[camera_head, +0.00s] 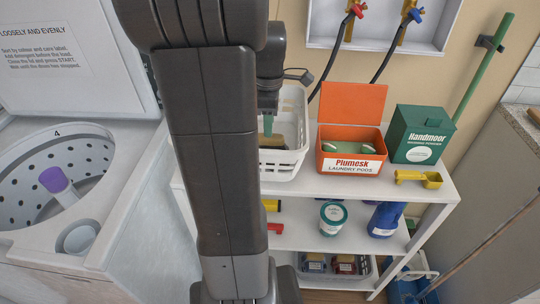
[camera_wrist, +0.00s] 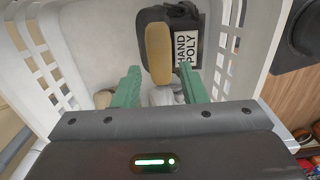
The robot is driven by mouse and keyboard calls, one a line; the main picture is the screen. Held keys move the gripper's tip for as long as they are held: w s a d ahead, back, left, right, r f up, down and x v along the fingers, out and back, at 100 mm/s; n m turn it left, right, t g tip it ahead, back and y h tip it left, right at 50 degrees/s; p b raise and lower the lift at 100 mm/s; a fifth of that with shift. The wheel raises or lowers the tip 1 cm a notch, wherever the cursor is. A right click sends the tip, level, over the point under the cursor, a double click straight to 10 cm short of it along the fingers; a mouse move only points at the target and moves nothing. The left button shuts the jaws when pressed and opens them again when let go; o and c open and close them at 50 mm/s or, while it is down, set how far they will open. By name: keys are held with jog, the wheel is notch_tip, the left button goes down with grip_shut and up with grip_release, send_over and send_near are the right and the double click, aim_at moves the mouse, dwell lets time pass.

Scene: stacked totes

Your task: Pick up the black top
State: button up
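The black top (camera_wrist: 192,22) is a dark folded cloth in the far part of a white slatted basket (camera_wrist: 238,70). A white label reading "HAND POLY" lies on its right side. A tan oblong piece (camera_wrist: 158,52) overlaps its middle. My gripper (camera_wrist: 160,76) points down into the basket, its two green fingers wide apart and nothing clearly held. The fingertips are on the near side of the black top. In the head view, a green finger (camera_head: 267,126) shows over the basket (camera_head: 284,166); my arm hides part of the basket.
The basket stands on a white shelf beside an orange laundry pods box (camera_head: 350,163) and a green Handmoor box (camera_head: 421,134). A yellow scoop (camera_head: 418,179) lies at the front right. An open washing machine (camera_head: 95,190) stands left. Basket walls flank the fingers closely.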

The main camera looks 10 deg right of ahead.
aim_at(277, 141)
jog(key=f, duration=0.4)
jog(key=shift+d, duration=0.2)
grip_shut()
